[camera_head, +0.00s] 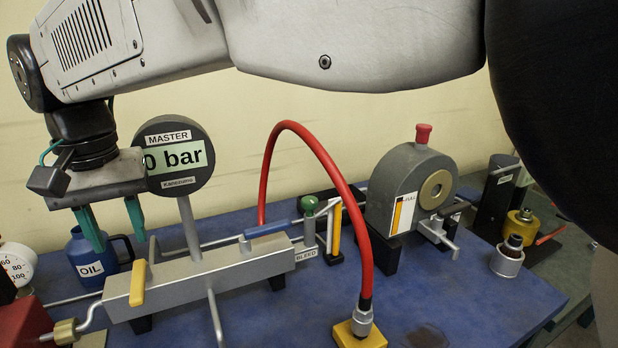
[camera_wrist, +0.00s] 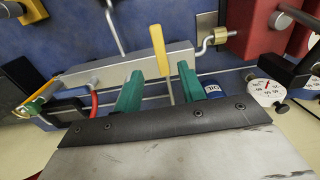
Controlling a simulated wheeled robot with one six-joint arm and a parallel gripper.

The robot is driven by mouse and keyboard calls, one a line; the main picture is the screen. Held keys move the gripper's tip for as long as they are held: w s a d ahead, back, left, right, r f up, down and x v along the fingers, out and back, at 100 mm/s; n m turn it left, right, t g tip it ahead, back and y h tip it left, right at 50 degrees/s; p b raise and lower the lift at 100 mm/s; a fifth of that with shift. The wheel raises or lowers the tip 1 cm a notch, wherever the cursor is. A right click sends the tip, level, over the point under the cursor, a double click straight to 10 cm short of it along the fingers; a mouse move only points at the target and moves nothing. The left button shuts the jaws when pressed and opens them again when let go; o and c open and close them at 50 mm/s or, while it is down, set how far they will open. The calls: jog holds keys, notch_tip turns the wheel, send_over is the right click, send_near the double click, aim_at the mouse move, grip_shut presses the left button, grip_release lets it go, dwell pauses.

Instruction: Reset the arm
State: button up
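My gripper (camera_head: 112,222) hangs at the left of the head view, with two green fingers pointing down. The fingers are apart, with nothing seen between them. It is above the left part of the bench, near the blue OIL bottle (camera_head: 88,262) and the left end of the grey manifold block (camera_head: 220,276). In the wrist view my gripper (camera_wrist: 158,84) is also open. The yellow lever (camera_wrist: 158,48) on the manifold shows beyond and between the fingertips; I cannot tell the exact gap. My arm reaches across the top of the head view.
The MASTER gauge (camera_head: 174,155) reading 0 bar stands close right of my gripper. A red hose (camera_head: 330,165) arches over the blue bench (camera_head: 480,300). A grey drum device (camera_head: 410,190) stands right. A white dial (camera_wrist: 266,92) and red block (camera_wrist: 258,25) are near the manifold's end.

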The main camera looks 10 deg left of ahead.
jog(key=w+d+f, duration=0.1)
jog(key=w+d, duration=0.2)
jog(key=d, duration=1.4)
jog(key=w+d+f, duration=0.2)
jog(key=w+d, duration=0.1)
jog(key=d, duration=1.3)
jog(key=s+d+f+m, duration=0.1)
jog(key=s+d+m, duration=0.1)
jog(key=d, duration=0.7)
jog(key=s+d+m+t, duration=0.1)
jog(key=s+d+m, duration=0.2)
jog(key=d, duration=0.6)
jog(key=s+d+f+m, duration=0.1)
jog(key=s+d, duration=0.3)
jog(key=d, duration=0.5)
jog(key=shift+s+d+f+m, duration=0.2)
jog(key=shift+f+m, duration=0.15)
jog(key=shift+m, duration=0.45)
jog(key=shift+a, duration=0.1)
